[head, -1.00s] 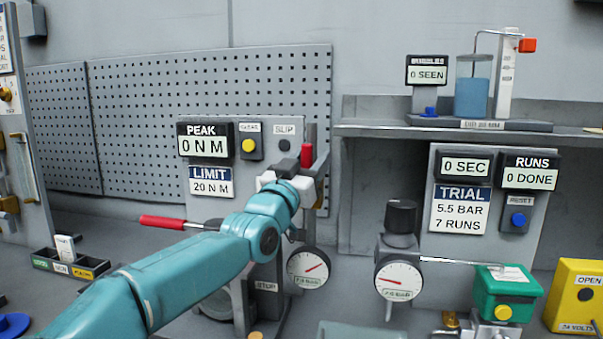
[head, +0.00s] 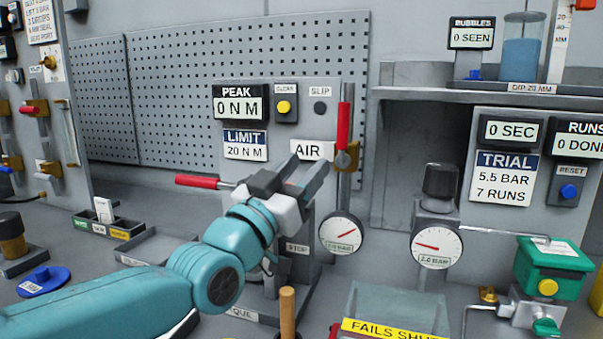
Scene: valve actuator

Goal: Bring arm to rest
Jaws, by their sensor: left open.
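My left arm comes in from the lower left. Its gripper (head: 305,168) is open with its two dark grey fingers apart, and nothing shows between them. It stands in front of the panel with the PEAK display (head: 239,104), just below and left of the AIR label (head: 312,150). A lever with a red grip (head: 343,125) stands upright to the right of the fingers, apart from them in the picture. A red-handled bar (head: 197,181) lies level to the left, its other end passing behind the gripper. My right gripper is out of view.
Two round gauges (head: 437,246) stand to the right of the arm. A wooden handle (head: 288,315) and a clear box with a yellow label (head: 395,328) are at the front.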

